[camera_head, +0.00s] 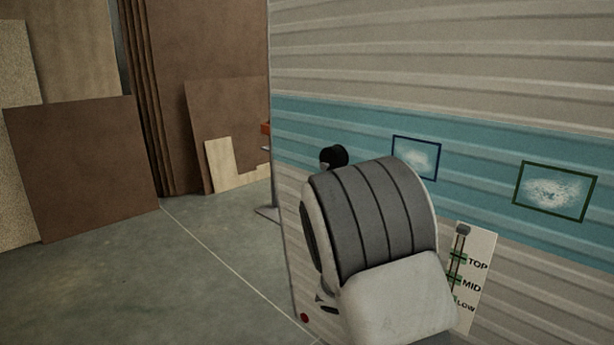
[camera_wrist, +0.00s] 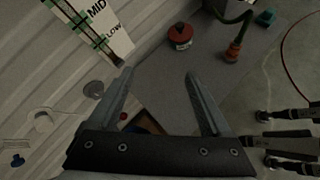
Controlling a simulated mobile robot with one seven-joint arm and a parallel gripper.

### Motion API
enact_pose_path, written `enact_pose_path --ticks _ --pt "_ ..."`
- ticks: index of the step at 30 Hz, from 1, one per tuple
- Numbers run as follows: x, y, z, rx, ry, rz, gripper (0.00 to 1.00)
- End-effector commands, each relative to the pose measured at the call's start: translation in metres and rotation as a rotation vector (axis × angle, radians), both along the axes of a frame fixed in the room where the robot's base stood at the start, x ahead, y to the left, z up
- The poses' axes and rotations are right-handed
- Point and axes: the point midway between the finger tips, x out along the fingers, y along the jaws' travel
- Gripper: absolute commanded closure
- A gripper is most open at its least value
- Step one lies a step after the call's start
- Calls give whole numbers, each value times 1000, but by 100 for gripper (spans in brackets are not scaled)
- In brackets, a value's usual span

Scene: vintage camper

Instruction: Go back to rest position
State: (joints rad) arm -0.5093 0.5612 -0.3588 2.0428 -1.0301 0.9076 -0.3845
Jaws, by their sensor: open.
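My gripper (camera_wrist: 159,74) shows in the wrist view with its two grey fingers spread apart and nothing between them. Behind the fingers are the camper's ribbed wall and a grey surface. In the head view, my own arm's large grey and white links stand in front of the camper wall (camera_head: 500,65). The gripper itself cannot be made out there. The arm hides part of the wall.
A level gauge (camera_head: 474,282) marked TOP, MID and LOW is on the wall; it also shows in the wrist view (camera_wrist: 100,25). A red round cap (camera_wrist: 180,35) and a hose with an orange fitting (camera_wrist: 235,50) lie near the gripper. Brown boards (camera_head: 85,165) lean at left beyond open floor (camera_head: 140,280).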

Motion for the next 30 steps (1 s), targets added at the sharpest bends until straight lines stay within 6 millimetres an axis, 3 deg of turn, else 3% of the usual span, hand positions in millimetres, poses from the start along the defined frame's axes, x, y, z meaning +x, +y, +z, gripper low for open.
enact_pose_path --ticks 1,14,30 --pt "-8 -1 14 50 -39 -49 17" --pt "-78 10 93 430 -314 -423 17" --pt "-161 47 184 868 -639 -815 17"
